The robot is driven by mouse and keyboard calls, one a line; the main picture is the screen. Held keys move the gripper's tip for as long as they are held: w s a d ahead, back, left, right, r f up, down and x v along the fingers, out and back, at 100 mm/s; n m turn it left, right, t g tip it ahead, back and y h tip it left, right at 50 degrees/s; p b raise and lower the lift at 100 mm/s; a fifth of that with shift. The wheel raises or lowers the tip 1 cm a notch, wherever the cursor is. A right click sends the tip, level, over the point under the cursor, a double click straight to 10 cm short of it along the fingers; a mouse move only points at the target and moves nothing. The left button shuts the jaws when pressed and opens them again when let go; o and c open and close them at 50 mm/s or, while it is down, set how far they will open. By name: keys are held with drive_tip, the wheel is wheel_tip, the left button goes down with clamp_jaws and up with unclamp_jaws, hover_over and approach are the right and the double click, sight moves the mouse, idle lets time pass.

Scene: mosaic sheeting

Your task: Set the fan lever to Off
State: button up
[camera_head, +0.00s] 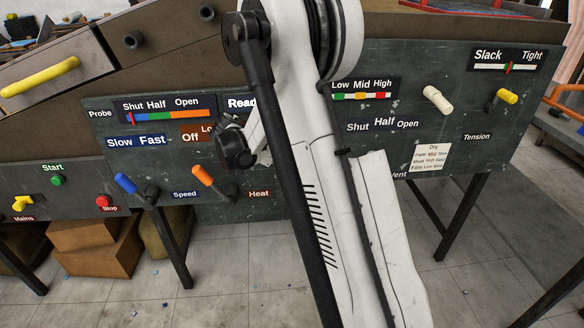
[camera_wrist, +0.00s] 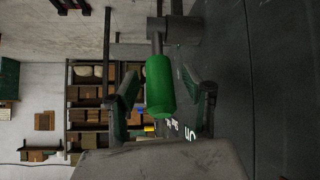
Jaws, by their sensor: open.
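A lever with a green handle (camera_wrist: 160,86) shows in the wrist view, on a dark bracket on the panel (camera_wrist: 226,80). My gripper (camera_wrist: 162,78) is open, with one finger on each side of the green handle. I cannot tell whether either finger touches it. The green lever is not visible in the head view, where my arm covers the middle of the panel (camera_head: 330,190). No Fan label is readable. An "Off" label (camera_head: 190,138) shows just left of my arm, with further text cut off beside it.
An orange lever (camera_head: 203,177) above Heat and a blue lever (camera_head: 126,184) by Speed stick out left of my arm. A white lever (camera_head: 437,99) and a yellow Tension lever (camera_head: 507,97) stand to the right. Start (camera_head: 57,180) and Stop (camera_head: 104,201) buttons sit far left.

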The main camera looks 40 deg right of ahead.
drive_tip(key=v, duration=1.2)
drive_tip(key=shift+s+r, duration=0.1)
drive_tip(key=shift+s, duration=0.05)
